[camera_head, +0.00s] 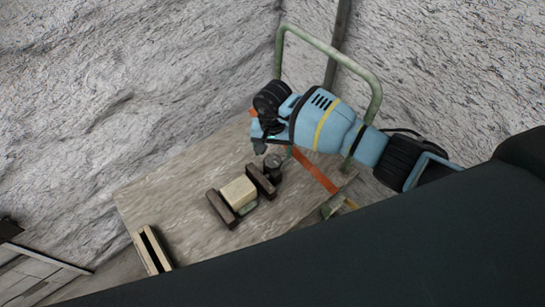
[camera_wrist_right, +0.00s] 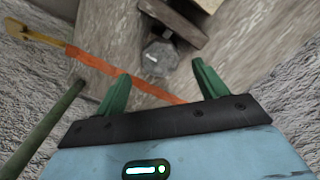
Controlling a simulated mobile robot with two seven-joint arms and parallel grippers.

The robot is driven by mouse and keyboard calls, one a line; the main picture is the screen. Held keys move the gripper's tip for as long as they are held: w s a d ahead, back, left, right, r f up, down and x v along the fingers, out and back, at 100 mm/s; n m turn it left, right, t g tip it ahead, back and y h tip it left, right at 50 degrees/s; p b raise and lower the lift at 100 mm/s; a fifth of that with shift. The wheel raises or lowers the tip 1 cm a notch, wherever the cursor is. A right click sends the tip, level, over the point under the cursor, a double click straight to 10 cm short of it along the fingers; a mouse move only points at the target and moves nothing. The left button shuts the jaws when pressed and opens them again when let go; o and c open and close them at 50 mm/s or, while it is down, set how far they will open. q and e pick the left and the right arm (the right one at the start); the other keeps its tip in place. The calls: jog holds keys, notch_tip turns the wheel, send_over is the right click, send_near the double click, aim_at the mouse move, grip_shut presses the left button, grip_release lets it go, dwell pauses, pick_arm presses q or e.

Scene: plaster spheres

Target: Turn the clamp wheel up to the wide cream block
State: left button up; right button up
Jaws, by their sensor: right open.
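The wide cream block (camera_head: 238,192) sits on the worktable between two dark brown clamp jaws, the left one (camera_head: 221,209) and the right one (camera_head: 261,181). I cannot tell whether the right jaw touches the block. The dark grey clamp wheel (camera_head: 272,162) is just beyond the right jaw; in the wrist view the wheel (camera_wrist_right: 160,57) looks faceted, with a pale mark. My right gripper (camera_head: 264,143) is open and empty close to the wheel. In the wrist view its green fingers (camera_wrist_right: 160,88) are apart, with the wheel ahead between them. My left gripper is not in view.
A green tube frame (camera_head: 325,50) rises at the table's far edge. An orange strip (camera_head: 315,172) lies across the table's right side. A slotted cream and dark piece (camera_head: 152,249) is at the front left. The table's left part (camera_head: 165,195) is clear. Rough pale walls stand behind.

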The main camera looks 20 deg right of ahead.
aim_at(273, 159)
jog(key=shift+f, duration=2.25)
jog(key=c, duration=1)
